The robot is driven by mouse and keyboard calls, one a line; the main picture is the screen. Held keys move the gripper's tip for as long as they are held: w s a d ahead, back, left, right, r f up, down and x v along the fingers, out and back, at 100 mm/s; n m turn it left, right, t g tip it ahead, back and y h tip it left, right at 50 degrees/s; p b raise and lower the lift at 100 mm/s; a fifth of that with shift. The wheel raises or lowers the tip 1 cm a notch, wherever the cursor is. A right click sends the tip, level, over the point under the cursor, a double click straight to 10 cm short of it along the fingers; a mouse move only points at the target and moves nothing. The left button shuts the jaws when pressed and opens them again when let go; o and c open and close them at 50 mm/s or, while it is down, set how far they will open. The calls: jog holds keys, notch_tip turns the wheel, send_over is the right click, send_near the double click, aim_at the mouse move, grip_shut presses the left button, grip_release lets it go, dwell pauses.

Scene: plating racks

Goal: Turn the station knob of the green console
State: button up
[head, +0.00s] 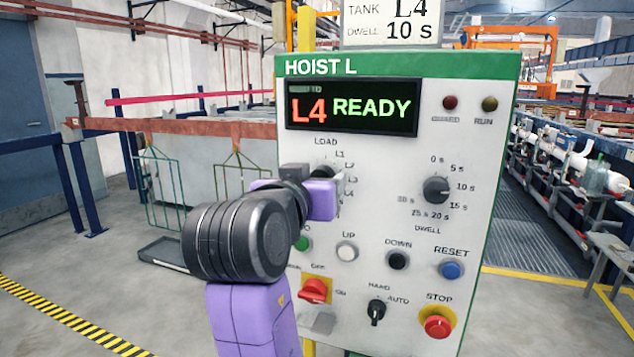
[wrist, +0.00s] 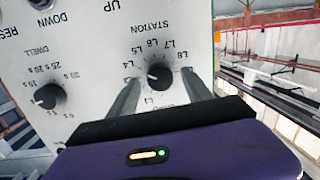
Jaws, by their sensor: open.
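The green console (head: 395,160), labelled HOIST L, has a pale face with a green top band and edge. Its display (head: 352,107) reads L4 READY. The station knob (wrist: 158,77) is black and round, with a ring of L labels, seen upside down in the wrist view. Its pale mark appears to point toward the L4 side. My gripper (wrist: 160,75) is open, one finger on each side of the knob; contact is not visible. In the head view my gripper (head: 328,178) covers the knob and part of its labels.
The dwell knob (head: 437,190) is right of the station dial. UP (head: 347,250), DOWN (head: 398,260) and RESET (head: 450,269) buttons sit below. Lower still are a red switch (head: 314,290), a HAND/AUTO selector (head: 377,312) and the red STOP button (head: 438,326).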

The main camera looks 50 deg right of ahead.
jog(key=v, duration=0.7)
jog(key=shift+s+a, duration=0.2)
jog(key=shift+a, duration=0.15)
